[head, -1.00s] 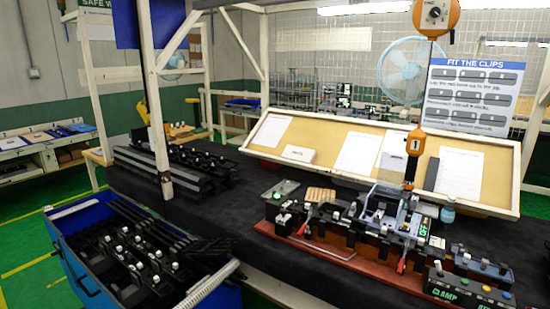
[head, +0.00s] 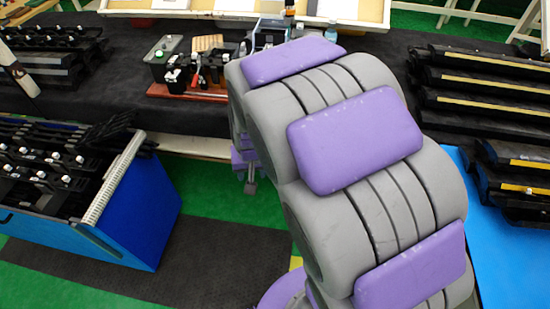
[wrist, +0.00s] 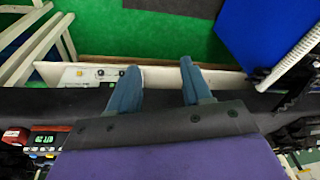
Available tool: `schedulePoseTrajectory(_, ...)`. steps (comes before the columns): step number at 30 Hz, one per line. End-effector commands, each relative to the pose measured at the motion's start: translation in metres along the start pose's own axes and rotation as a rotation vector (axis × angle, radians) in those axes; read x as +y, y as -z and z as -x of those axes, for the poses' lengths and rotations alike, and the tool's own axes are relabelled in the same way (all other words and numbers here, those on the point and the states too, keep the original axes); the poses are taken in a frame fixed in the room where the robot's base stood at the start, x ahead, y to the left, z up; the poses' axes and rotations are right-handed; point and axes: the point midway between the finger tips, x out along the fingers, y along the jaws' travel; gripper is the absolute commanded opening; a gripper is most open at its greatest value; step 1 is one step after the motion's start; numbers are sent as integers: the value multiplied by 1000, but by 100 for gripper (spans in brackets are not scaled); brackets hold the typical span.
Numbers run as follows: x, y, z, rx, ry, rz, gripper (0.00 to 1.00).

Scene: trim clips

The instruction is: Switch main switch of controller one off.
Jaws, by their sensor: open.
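My gripper (wrist: 158,68) shows in the wrist view as two blue fingers set well apart, with nothing between them. A pale panel (wrist: 88,75) with small knobs or switches lies left of the fingers, along the table's front edge; I cannot read a label or tell whether it is controller one. A unit with a lit green display (wrist: 45,140) sits at the lower left, apart from the fingers. In the head view, a box with a green top (head: 165,48) stands on the dark bench. My arm hides much of the bench, and I cannot make out the main switch.
A blue bin of black parts (head: 130,215) stands at the left, and it also shows in the wrist view (wrist: 262,35). A rack of black trims (head: 480,100) stands at the right. Green floor (head: 225,220) with a dark mat (head: 100,255) is free in front of the bench.

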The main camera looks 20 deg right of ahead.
Motion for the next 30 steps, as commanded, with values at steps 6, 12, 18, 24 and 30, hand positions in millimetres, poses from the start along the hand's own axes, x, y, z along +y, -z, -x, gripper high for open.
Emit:
schedulePoseTrajectory(6,-1,68,-57,140,-19,-84,49)
schedulePoseTrajectory(12,4,121,-109,283,-45,-150,49)
schedulePoseTrajectory(18,15,161,-161,425,-80,-202,49)
schedulePoseTrajectory(24,28,187,-211,565,-119,-240,49)
schedulePoseTrajectory(30,43,198,-258,706,-160,-264,49)
